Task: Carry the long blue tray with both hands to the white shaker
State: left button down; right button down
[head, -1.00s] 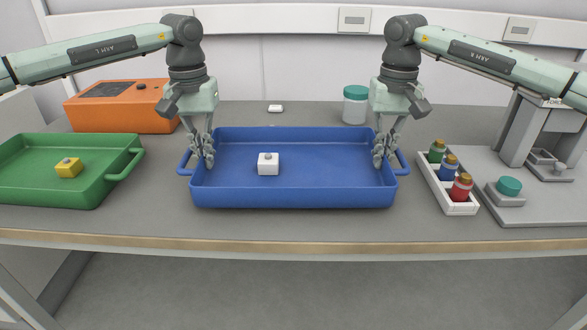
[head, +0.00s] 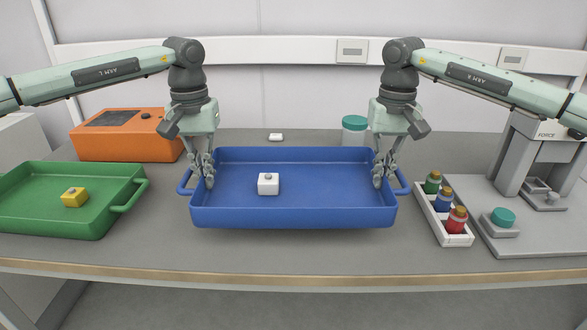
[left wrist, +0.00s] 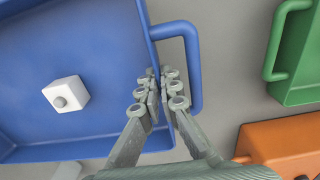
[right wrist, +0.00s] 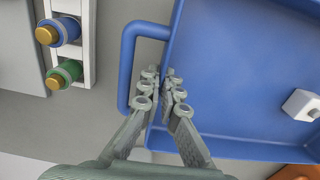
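The long blue tray (head: 300,217) is held level at both short ends, slightly above the grey table, with a shadow under its front. A white block (head: 268,184) with a grey knob sits inside it, left of centre. My left gripper (head: 208,182) is shut on the tray's left end wall by the handle, as the left wrist view (left wrist: 160,85) shows. My right gripper (head: 378,182) is shut on the right end wall by the other handle, seen in the right wrist view (right wrist: 165,85). I cannot surely identify the white shaker.
At left are a green tray (head: 110,226) with a yellow block, an orange box (head: 125,148) and a pale box (head: 18,138) cut by the edge. At right are a white vial rack (head: 456,239) and a grey stand (head: 525,150). A teal-lidded jar (head: 354,136) stands behind.

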pick_arm(q)
jog(key=shift+s, duration=0.1)
pick_arm(e)
jog(key=shift+s, duration=0.1)
